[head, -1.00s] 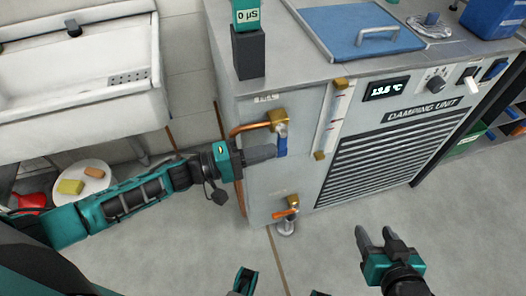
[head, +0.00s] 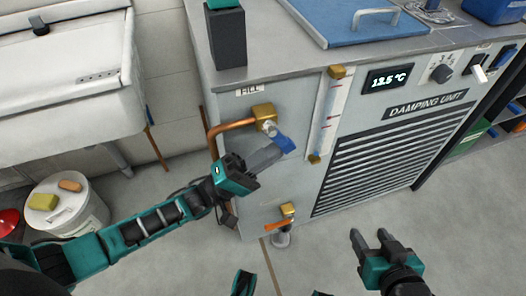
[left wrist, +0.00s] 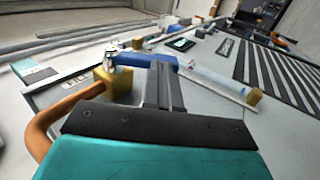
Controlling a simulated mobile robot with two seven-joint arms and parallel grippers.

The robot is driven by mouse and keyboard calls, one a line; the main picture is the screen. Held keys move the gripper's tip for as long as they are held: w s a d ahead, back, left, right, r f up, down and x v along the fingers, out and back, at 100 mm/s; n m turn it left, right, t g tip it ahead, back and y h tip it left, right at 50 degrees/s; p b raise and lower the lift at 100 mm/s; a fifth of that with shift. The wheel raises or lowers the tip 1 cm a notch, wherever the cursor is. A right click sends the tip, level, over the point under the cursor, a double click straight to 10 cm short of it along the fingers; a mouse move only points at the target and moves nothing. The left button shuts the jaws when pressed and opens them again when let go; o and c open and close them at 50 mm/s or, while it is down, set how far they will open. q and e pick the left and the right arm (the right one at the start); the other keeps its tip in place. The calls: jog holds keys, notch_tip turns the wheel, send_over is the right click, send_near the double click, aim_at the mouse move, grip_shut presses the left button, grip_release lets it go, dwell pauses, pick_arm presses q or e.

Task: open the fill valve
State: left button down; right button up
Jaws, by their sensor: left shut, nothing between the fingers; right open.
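The fill valve is a brass body (head: 264,113) on the damping unit's front, below a label, with a copper pipe at its left. Its blue lever (head: 287,145) slants down and right from the valve. My left gripper (head: 270,156) is shut and empty, its fingertips at the lever's lower left side, seemingly touching it. In the left wrist view the fingers (left wrist: 163,88) reach up to the blue lever (left wrist: 150,60), right of the brass body (left wrist: 115,82). The fingertips partly cover the lever. My right gripper (head: 368,240) is open and empty, low in front of the unit.
A sight tube (head: 328,115) stands just right of the lever. A lower brass valve (head: 288,209) has an orange lever (head: 276,227). A display (head: 388,79) reads 13.5 °C. A sink (head: 70,80) and a white bucket (head: 88,207) stand left. Floor before the unit is clear.

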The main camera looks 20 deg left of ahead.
pick_arm(q)
jog(key=shift+w+d+r, duration=0.15)
jog(key=shift+w+d, duration=0.45)
jog(key=shift+d, duration=0.35)
pick_arm(e)
jog(key=shift+w+a, duration=0.2)
jog(key=shift+w, duration=0.2)
jog(key=shift+w+r, duration=0.1)
jog(key=shift+r, duration=0.05)
